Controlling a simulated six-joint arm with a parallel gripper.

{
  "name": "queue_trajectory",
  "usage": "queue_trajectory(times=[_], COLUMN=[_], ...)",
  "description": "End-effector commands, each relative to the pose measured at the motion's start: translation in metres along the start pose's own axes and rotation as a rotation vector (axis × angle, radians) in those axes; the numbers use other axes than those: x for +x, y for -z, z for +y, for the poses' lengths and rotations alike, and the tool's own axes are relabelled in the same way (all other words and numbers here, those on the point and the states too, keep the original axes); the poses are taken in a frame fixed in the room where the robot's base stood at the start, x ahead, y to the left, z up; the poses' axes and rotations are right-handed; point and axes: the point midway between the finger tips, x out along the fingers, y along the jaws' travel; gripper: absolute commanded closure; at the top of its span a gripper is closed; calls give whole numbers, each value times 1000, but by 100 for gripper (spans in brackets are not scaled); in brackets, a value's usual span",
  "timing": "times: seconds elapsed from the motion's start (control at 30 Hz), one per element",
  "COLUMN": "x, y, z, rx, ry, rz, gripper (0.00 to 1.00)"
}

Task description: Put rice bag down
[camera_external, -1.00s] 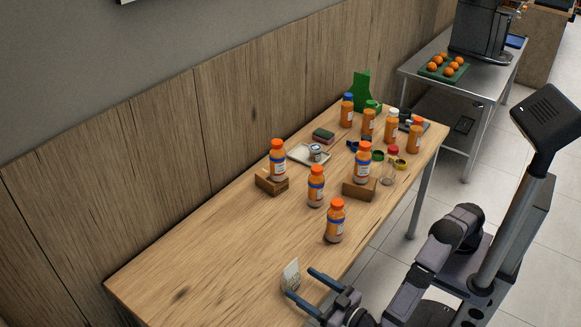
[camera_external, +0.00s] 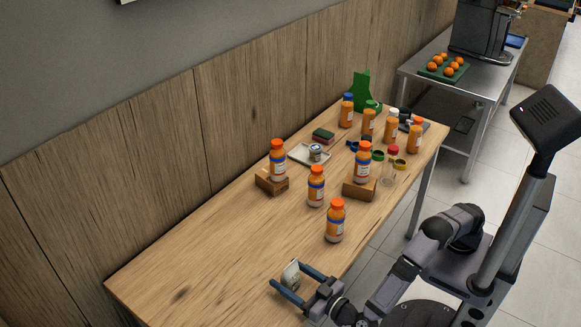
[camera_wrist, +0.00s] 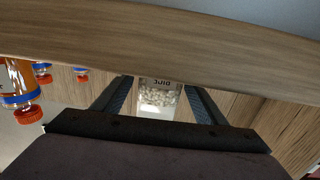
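The rice bag (camera_external: 291,272) is a small clear packet of pale grains with a printed top. It stands close to upright on the near part of the wooden table (camera_external: 190,265). In the wrist view the bag (camera_wrist: 158,98) appears upside down, between my two dark fingers. My gripper (camera_external: 285,273) has one finger on each side of the bag. The fingers look spread, with a narrow gap beside the bag in the wrist view (camera_wrist: 158,84). The near finger hides the bag's lower part in the external view.
An orange bottle (camera_external: 335,221) stands closest to my gripper, with several more bottles farther back. Two wooden blocks (camera_external: 272,182) (camera_external: 359,190) carry bottles. A white tray (camera_external: 306,157) lies near the wall. The table's left end is clear.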

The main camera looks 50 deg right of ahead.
Motion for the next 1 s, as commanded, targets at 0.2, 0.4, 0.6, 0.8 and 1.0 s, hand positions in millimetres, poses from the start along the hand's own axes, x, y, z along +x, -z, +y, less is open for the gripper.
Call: queue_trajectory(times=[0.2, 0.4, 0.6, 0.8, 1.0], x=[0, 0, 0, 0, 0], y=[0, 0, 12, 42, 75], z=[0, 0, 0, 0, 0], rx=[0, 1, 3, 5, 3], ry=[0, 0, 0, -1, 0], rz=[0, 0, 0, 0, 0], gripper=[76, 80, 80, 80, 80])
